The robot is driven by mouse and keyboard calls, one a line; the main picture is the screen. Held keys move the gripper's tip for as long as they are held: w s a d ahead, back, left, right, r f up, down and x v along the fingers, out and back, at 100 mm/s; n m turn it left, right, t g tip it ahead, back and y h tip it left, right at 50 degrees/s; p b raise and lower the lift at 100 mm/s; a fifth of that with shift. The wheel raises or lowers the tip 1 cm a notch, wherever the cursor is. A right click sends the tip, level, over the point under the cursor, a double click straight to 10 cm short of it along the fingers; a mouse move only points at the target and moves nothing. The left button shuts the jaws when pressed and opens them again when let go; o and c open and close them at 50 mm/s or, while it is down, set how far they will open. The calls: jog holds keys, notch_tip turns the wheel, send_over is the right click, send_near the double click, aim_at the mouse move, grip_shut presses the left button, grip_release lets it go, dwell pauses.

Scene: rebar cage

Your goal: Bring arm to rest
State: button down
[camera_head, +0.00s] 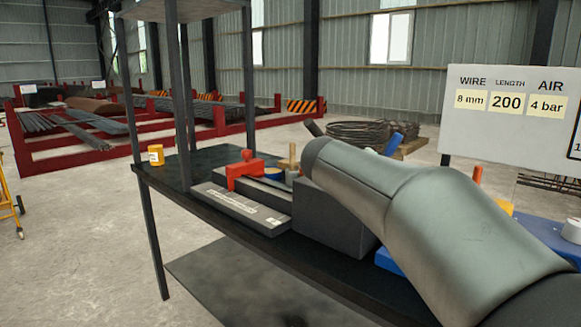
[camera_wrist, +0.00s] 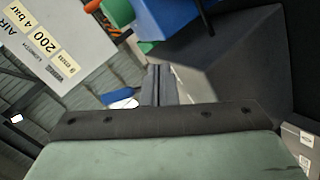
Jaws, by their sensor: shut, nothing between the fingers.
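My gripper (camera_wrist: 159,72) shows in the wrist view as two dark fingers pressed together, shut with nothing between them. It points towards the workbench items, which appear tilted there. In the head view my grey-green arm reaches from the lower right across the right part of the workbench (camera_head: 230,235). My gripper cannot be made out in that view. The arm hides part of the bench behind it.
On the bench stand a red clamp-like tool (camera_head: 244,171), a dark grey box (camera_head: 335,222) and a yellow container (camera_head: 156,155). A white sign (camera_head: 508,130) stands at the right, also in the wrist view (camera_wrist: 50,50). Dark posts rise from the bench. Open floor lies left.

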jog(key=s+a+f+m+g+y+p, duration=0.1)
jog(key=s+p, duration=0.4)
jog(key=s, duration=0.5)
jog(key=s+a+f+m+g+y+p, duration=0.1)
jog(key=s+a+f+g+y+p, duration=0.3)
jog(key=s, duration=0.6)
jog(key=s+a+f+g+y+p, duration=0.2)
jog(key=s+a+f+y+p, duration=0.1)
jog(key=s+p, duration=0.5)
jog(key=s+y, duration=0.1)
jog(key=s, duration=0.2)
jog(key=shift+f+m+g, duration=0.3)
jog(key=shift+m+g, duration=0.1)
jog(key=shift+w, duration=0.1)
